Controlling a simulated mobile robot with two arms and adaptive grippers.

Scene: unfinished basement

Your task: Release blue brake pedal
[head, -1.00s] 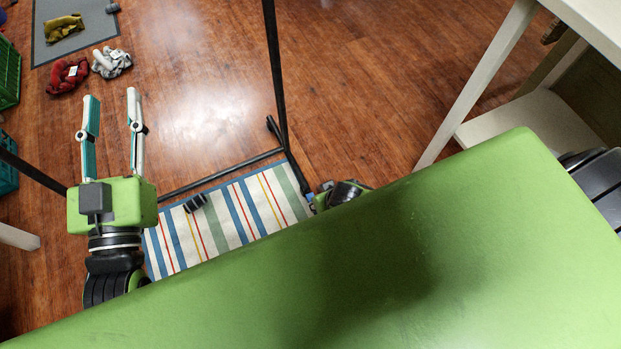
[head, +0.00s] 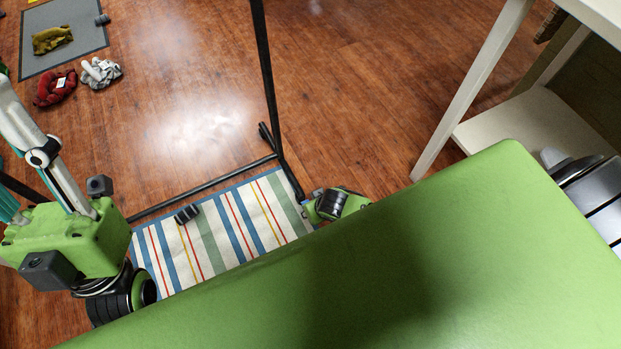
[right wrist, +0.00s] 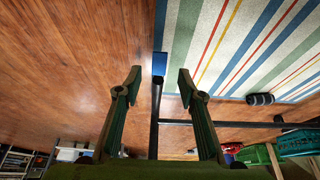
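The blue brake pedal (right wrist: 159,63) shows in the right wrist view as a small blue block at the end of a black bar, by the striped mat's edge. My right gripper (right wrist: 158,76) is open, with one finger on each side of the pedal's line. The pedal appears just beyond the fingertips; I cannot tell whether they touch. In the head view, my right gripper (head: 335,204) is mostly hidden behind my green body, beside the rack's foot.
A black rack (head: 266,80) stands with its base bar (head: 205,188) along the striped mat (head: 215,240). A small dark cylinder (head: 187,214) lies on the mat. A white table (head: 475,85) stands right. Red (head: 54,88) and grey cloths (head: 100,73) lie upper left. The middle floor is clear.

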